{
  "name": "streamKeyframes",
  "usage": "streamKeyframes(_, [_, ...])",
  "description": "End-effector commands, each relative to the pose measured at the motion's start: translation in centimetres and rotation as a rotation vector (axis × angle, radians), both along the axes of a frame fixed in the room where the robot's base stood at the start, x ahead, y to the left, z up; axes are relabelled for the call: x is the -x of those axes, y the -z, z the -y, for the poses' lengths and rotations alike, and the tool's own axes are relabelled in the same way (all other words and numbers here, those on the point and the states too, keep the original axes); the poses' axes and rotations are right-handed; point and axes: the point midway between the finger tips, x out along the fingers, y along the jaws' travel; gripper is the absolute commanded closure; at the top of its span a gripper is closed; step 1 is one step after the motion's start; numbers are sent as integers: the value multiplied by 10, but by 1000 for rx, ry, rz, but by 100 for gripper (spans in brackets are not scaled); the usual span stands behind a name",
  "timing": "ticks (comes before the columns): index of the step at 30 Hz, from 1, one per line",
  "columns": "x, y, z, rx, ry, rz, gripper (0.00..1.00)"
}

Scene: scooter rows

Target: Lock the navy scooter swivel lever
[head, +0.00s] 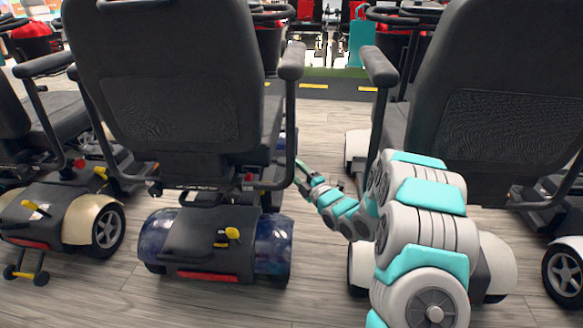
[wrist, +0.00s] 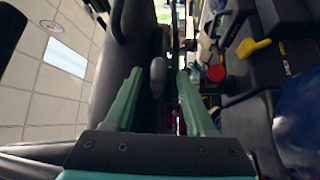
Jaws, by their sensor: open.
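The navy scooter (head: 272,245) stands left of centre in the head view, with glossy blue fenders and a black seat (head: 165,75). My gripper (head: 302,172) is at the right side of this scooter, just under seat height. In the wrist view the gripper (wrist: 158,76) is open, its green fingers spread. A small grey rounded lever end (wrist: 158,78) shows between the fingertips, beside the dark seat edge; it looks like the swivel lever. I cannot tell whether a finger touches it. Its lock position cannot be made out.
A red knob (wrist: 216,73) and a yellow lever (wrist: 256,46) sit to the right of the fingers in the wrist view. The armrest (head: 291,62) hangs above my gripper. A cream scooter (head: 88,218) stands left, another scooter (head: 495,262) right. Free floor (head: 325,130) lies between.

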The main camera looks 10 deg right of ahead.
Motion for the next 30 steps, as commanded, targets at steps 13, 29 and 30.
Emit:
streamKeyframes(13, [54,10,28,1,3,-6,45])
streamKeyframes(29, [58,10,30,6,10,-29,45])
streamKeyframes(30, [57,10,31,12,16,-53,45])
